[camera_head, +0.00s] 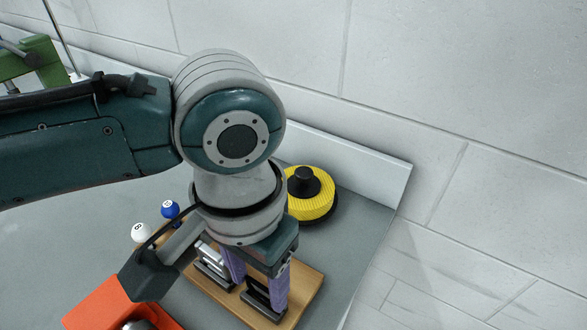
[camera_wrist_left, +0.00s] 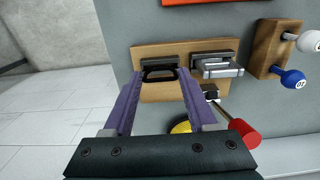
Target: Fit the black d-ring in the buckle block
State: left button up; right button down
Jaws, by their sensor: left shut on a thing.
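The buckle block is a light wooden board (camera_head: 305,301) on the grey table, also in the left wrist view (camera_wrist_left: 160,93). It carries a dark fitting (camera_wrist_left: 158,61) and a silver buckle (camera_wrist_left: 216,68), which also shows in the head view (camera_head: 212,270). My left gripper (camera_head: 258,292) is over the board, its purple fingers pointing down. In the left wrist view the fingers (camera_wrist_left: 160,76) are shut on the black d-ring (camera_wrist_left: 159,78), which is right at the dark fitting. I cannot tell whether it is seated there. My right gripper is out of view.
A yellow round thing with a black knob (camera_head: 311,195) stands behind the board near the low wall. A blue ball (camera_head: 170,210) and a white ball (camera_head: 143,233) are left of it. An orange thing (camera_head: 112,304) lies front left. A red cylinder (camera_wrist_left: 243,132) shows in the wrist view.

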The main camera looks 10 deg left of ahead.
pick_arm(q)
jog(key=shift+f+b, duration=0.35)
jog(key=shift+f, duration=0.35)
jog(key=o, duration=1.4)
jog(key=shift+r, duration=0.1)
